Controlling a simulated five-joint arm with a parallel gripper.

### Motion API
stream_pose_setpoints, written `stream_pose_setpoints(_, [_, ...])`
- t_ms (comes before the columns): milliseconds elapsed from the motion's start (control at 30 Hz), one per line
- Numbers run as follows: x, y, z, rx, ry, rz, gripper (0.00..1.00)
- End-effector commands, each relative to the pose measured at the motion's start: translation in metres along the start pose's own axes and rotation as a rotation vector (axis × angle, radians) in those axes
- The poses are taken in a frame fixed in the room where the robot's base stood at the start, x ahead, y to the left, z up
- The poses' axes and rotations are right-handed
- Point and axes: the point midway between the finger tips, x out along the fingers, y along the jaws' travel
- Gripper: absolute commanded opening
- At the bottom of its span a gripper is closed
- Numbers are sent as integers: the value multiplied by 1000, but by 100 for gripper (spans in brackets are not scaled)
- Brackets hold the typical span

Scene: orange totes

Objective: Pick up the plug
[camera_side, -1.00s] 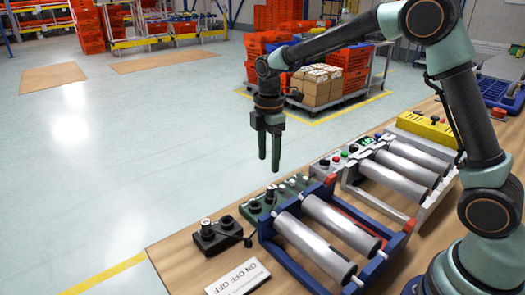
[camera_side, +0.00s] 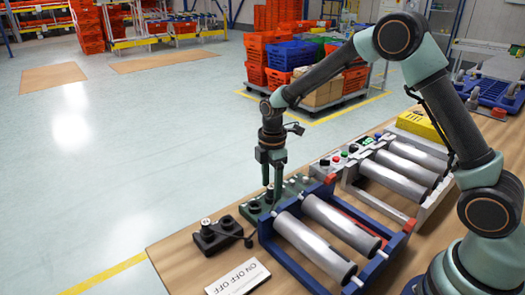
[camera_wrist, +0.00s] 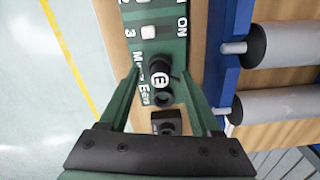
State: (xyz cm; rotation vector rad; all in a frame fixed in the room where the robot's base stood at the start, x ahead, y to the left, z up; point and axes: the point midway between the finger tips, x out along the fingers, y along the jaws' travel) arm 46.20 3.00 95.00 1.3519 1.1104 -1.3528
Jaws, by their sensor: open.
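A black round piece marked "E" (camera_wrist: 160,79), which looks like the plug, stands on the green control panel (camera_wrist: 172,62) in the wrist view. My gripper (camera_side: 271,195) is open, pointing down at the green panel (camera_side: 292,186) in the side view. In the wrist view its green fingers lie to the left and right of the plug, with gaps showing. A black socket block (camera_wrist: 166,123) sits just below the plug in that view. In the side view I cannot clearly tell the plug from the other black parts near my fingertips.
A blue frame with metal rollers (camera_side: 318,242) stands right of the panel, close to my gripper. A black box with round knobs (camera_side: 217,236) lies left of it, and a white "ON OFF" label (camera_side: 238,277) lies in front. A grey roller frame (camera_side: 398,178) stands behind.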

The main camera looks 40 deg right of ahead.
Motion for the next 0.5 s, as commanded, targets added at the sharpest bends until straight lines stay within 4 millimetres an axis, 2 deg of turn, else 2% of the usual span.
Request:
stream_pose_setpoints(33, [0,0,0,0,0,0,64])
stream_pose_setpoints(67, [0,0,0,0,0,0,57])
stream_pose_setpoints(200, [0,0,0,0,0,0,3])
stream_pose_setpoints(233, [0,0,0,0,0,0,0])
stream_pose_setpoints(500, [-1,0,0,0,0,1,0])
